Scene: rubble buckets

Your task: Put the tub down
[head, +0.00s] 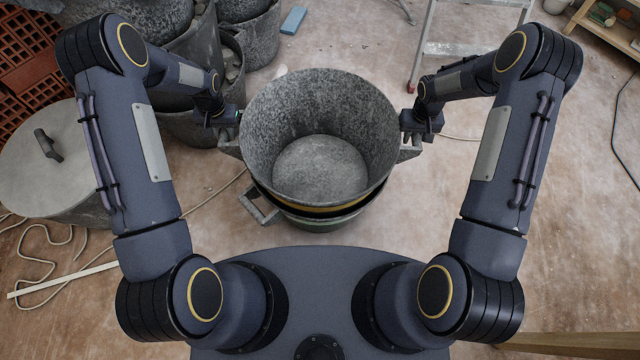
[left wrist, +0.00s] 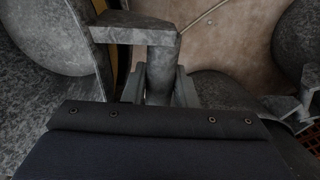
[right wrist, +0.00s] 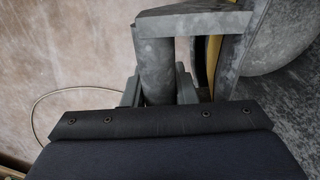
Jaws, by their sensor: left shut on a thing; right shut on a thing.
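A grey speckled tub (head: 320,100), empty, is upright in the middle of the head view, in front of my base. My left gripper (head: 228,136) is shut on its left handle, and the left wrist view shows that handle (left wrist: 135,32) between the fingers. My right gripper (head: 413,140) is shut on its right handle, which also shows in the right wrist view (right wrist: 190,22). Directly below the tub are a yellow-banded rim (head: 325,209) and a dark green tub (head: 320,224) with a grey handle. Whether the held tub touches them is hidden.
Several grey buckets (head: 190,50) of rubble stand at the back left. A lidded round bin (head: 40,185) and red bricks (head: 30,65) are at left. A ladder (head: 450,48) stands behind at right. Cords lie at left. Floor at right is mostly clear.

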